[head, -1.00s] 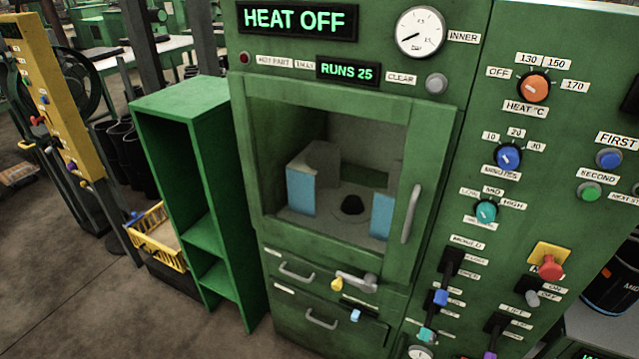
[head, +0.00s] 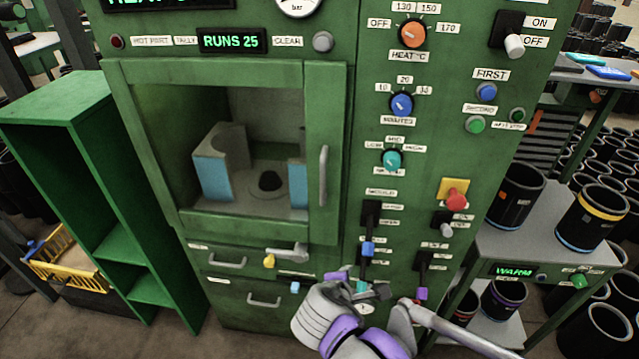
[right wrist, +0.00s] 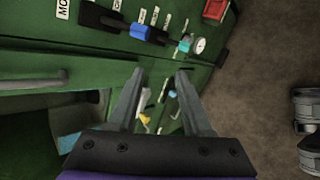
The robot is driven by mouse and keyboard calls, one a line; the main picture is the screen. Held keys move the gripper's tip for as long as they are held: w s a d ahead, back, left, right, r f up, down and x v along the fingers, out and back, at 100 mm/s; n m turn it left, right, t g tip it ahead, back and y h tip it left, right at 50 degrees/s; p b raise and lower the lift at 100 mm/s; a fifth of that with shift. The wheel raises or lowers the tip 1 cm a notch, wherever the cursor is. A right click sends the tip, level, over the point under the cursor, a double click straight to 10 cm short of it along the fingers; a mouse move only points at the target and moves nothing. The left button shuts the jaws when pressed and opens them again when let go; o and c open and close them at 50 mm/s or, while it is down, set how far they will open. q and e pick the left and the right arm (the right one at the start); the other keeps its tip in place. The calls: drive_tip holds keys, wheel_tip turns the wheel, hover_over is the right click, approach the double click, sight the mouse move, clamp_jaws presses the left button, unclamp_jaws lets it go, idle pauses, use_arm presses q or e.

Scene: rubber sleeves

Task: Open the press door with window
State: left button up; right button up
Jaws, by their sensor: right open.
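The press door (head: 331,225) is green with a window and looks shut, flush in the press front. Through its window show grey blocks with blue faces and a dark knob. Its upright pale handle (head: 323,175) is on the right side of the door. In the right wrist view a pale bar, seemingly the handle (right wrist: 45,85), lies left of the fingers. My right gripper (head: 360,285) is open and empty, below and to the right of the handle, in front of the lower panel; its two fingers (right wrist: 160,75) are spread. My left gripper is not in view.
Levers (head: 368,248) and dials (head: 402,105) cover the panel right of the door. Drawers with a lever (head: 290,254) sit below it. A green open shelf (head: 70,150) stands left. A grey cart (head: 545,250) with black sleeves stands right.

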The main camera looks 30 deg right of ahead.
drive_tip(key=w+r+n+t+h, duration=0.2)
drive_tip(key=w+r+n+h, duration=0.1)
drive_tip(key=w+r+n, duration=0.3)
drive_tip(key=n+t+h+b, duration=0.1)
drive_tip(key=n+t+h, duration=0.25)
drive_tip(key=n, duration=0.45)
approach(321, 183)
drive_tip(key=shift+t+y, duration=0.25)
drive_tip(key=shift+t, duration=0.2)
drive_tip(key=x, duration=1.1)
drive_tip(key=shift+s+d+f, duration=0.15)
drive_tip(key=shift+s+d, duration=0.05)
drive_tip(key=shift+s, duration=0.05)
clamp_jaws()
